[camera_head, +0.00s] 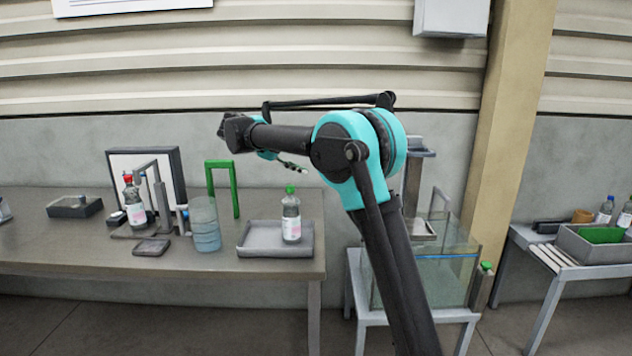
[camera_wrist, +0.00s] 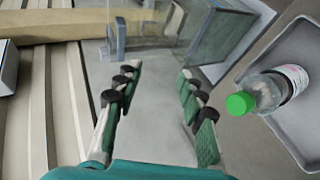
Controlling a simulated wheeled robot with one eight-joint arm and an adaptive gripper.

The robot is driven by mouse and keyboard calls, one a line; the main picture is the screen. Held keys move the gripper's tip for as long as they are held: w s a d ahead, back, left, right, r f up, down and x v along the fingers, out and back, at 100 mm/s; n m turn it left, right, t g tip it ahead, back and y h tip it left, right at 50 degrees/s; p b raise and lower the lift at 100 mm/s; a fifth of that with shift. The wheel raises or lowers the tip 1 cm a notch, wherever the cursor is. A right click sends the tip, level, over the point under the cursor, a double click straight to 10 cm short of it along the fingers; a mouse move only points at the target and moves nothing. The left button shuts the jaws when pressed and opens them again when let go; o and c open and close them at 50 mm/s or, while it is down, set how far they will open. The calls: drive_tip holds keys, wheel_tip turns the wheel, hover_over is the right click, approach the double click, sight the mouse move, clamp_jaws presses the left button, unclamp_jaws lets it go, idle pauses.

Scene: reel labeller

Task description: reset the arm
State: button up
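My arm reaches up from the bottom of the head view and bends to the left above the bench. My gripper (camera_wrist: 157,82) is open in the wrist view, its two fingers apart with nothing between them. In the head view my gripper (camera_head: 298,168) is partly hidden behind the forearm, above the tray. A clear bottle with a green cap (camera_head: 291,218) stands upright in the grey tray (camera_head: 262,252). In the wrist view the bottle (camera_wrist: 270,92) lies to the right of the fingers, apart from them, with the tray (camera_wrist: 305,140) around it.
The bench (camera_head: 150,262) holds a red-capped bottle (camera_head: 134,205) at a stand, a bluish clear cylinder (camera_head: 205,225) and a green frame (camera_head: 235,190). A glass tank (camera_head: 455,265) stands right of the bench. A side table (camera_head: 545,257) carries a grey bin (camera_head: 575,243).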

drive_tip(key=s+d+f+g+y, duration=0.1)
drive_tip(key=s+d+f+y, duration=0.2)
drive_tip(key=s+d+f, duration=0.45)
drive_tip(key=s+d+f+g+y, duration=0.1)
drive_tip(key=s+d+f+y, duration=0.1)
drive_tip(key=s+d+f, duration=0.55)
drive_tip(key=s+d+f+m+y, duration=0.1)
drive_tip(key=s+d+f+y, duration=0.2)
drive_tip(key=s+f, duration=0.6)
drive_tip(key=s+d+f+m+t+y, duration=0.1)
drive_tip(key=s+d+f+m+y, duration=0.1)
drive_tip(key=s+d+f, duration=0.3)
drive_tip(key=s+f+y, duration=0.1)
drive_tip(key=s+f, duration=0.3)
drive_tip(key=s, duration=0.4)
drive_tip(key=shift+s+f, duration=0.35)
drive_tip(key=shift+w, duration=0.15)
